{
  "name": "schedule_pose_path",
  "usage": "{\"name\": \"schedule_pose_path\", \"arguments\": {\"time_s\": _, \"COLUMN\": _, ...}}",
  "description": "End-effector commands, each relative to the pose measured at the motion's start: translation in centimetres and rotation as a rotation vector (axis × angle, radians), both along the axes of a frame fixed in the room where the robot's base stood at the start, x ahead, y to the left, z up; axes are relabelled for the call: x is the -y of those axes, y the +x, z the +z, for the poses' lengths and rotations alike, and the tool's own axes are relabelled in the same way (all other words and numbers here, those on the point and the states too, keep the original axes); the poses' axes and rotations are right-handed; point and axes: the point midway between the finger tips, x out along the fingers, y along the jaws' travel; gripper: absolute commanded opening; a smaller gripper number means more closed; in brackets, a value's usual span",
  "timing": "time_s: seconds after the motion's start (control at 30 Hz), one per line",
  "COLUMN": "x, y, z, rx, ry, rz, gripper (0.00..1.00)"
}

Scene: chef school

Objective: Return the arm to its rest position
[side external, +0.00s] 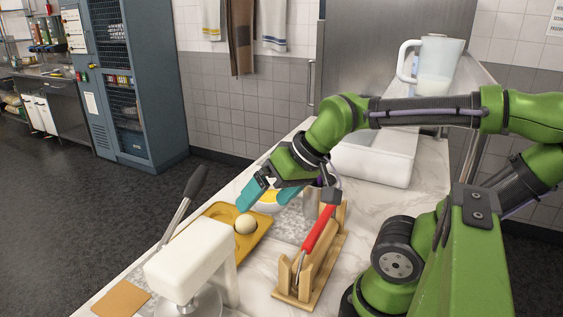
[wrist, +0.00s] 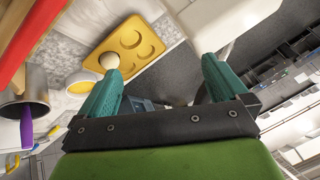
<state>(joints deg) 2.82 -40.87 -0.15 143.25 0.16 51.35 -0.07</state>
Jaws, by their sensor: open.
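My gripper (side external: 262,191) is at the end of the green arm, low over the counter, with teal fingers. In the wrist view my gripper (wrist: 162,80) shows its two teal fingers spread apart with nothing between them. A yellow tray (side external: 257,236) with round hollows lies on the counter just in front of the gripper. A pale round ball (side external: 245,223) sits on it; the ball also shows in the wrist view (wrist: 108,60), beside the left finger. A bowl with yellow contents (side external: 268,203) is behind the tray, partly hidden by my gripper.
A wooden rack (side external: 300,291) holds a red-handled tool (side external: 320,228) right of the tray. A white stand mixer (side external: 188,258) stands in front. A metal pot (side external: 312,203) is near the rack. A white bin (side external: 372,164) and a clear jug (side external: 437,65) stand farther back.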

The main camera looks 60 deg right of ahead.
Motion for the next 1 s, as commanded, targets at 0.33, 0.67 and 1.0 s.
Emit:
{"name": "schedule_pose_path", "arguments": {"time_s": 0.33, "x": 2.5, "y": 3.0, "z": -0.8, "rx": -0.103, "ry": 0.017, "rz": -0.079, "gripper": 1.00}}
{"name": "schedule_pose_path", "arguments": {"time_s": 0.67, "x": 15.0, "y": 11.4, "z": -2.3, "rx": -0.359, "ry": 0.111, "rz": -0.466, "gripper": 1.00}}
{"name": "schedule_pose_path", "arguments": {"time_s": 1.0, "x": 29.8, "y": 15.1, "z": -6.9, "rx": -0.589, "ry": 0.171, "rz": -0.935, "gripper": 1.00}}
